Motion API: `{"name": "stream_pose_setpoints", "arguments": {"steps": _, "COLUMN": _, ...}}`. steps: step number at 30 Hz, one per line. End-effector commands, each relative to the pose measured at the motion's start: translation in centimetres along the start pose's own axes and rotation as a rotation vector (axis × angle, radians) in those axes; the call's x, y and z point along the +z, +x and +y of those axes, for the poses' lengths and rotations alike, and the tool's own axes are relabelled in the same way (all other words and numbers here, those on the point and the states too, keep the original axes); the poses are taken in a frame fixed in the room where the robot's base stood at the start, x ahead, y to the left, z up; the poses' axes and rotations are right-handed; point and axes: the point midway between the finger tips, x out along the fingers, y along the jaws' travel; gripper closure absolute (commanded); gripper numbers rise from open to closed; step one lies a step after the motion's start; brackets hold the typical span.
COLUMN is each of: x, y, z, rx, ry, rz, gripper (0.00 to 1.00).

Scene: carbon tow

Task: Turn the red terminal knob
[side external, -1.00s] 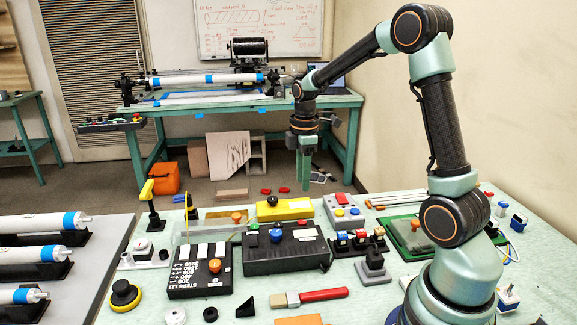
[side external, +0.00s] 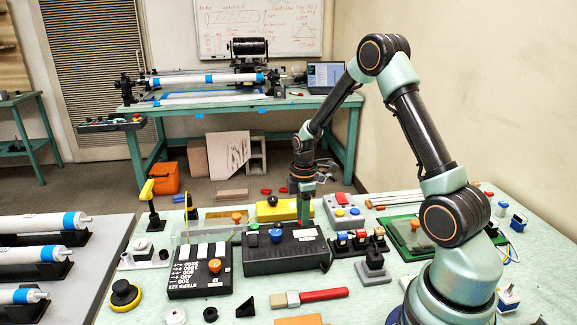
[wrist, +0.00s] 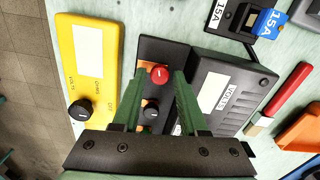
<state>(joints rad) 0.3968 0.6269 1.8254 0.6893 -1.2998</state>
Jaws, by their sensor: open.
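A dark knob (wrist: 152,109) sits on the same box, nearer to my gripper's base, between the fingers. In the side external view my gripper (side external: 306,215) hangs over the back of the black box (side external: 285,255) and mostly hides the red knob. Whether the fingers touch the knob cannot be told.
A yellow box (wrist: 88,50) with a black knob stands close beside the black box. A black steps panel (side external: 200,280) with an orange knob is at left. Switch blocks (side external: 358,240) stand at right. A red-handled brush (side external: 310,296) lies in front.

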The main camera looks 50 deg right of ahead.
Motion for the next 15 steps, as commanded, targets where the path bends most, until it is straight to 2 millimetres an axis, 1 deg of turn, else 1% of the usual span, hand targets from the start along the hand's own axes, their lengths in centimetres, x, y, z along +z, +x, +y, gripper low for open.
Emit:
{"name": "stream_pose_setpoints", "arguments": {"steps": 7, "x": -0.01, "y": 0.09, "z": 0.02, "rx": 0.001, "ry": 0.000, "rz": 0.000, "gripper": 0.57}}
{"name": "stream_pose_setpoints", "arguments": {"steps": 8, "x": 0.00, "y": 0.09, "z": 0.02, "rx": 0.001, "ry": 0.000, "rz": 0.000, "gripper": 0.61}}
{"name": "stream_pose_setpoints", "arguments": {"steps": 9, "x": 0.00, "y": 0.08, "z": 0.02, "rx": 0.001, "ry": 0.000, "rz": 0.000, "gripper": 0.77}}
{"name": "stream_pose_setpoints", "arguments": {"steps": 11, "x": 0.00, "y": 0.07, "z": 0.01, "rx": 0.000, "ry": 0.000, "rz": 0.000, "gripper": 1.00}}
{"name": "stream_pose_setpoints", "arguments": {"steps": 15, "x": 0.00, "y": 0.06, "z": 0.00, "rx": 0.000, "ry": 0.001, "rz": 0.000, "gripper": 1.00}}
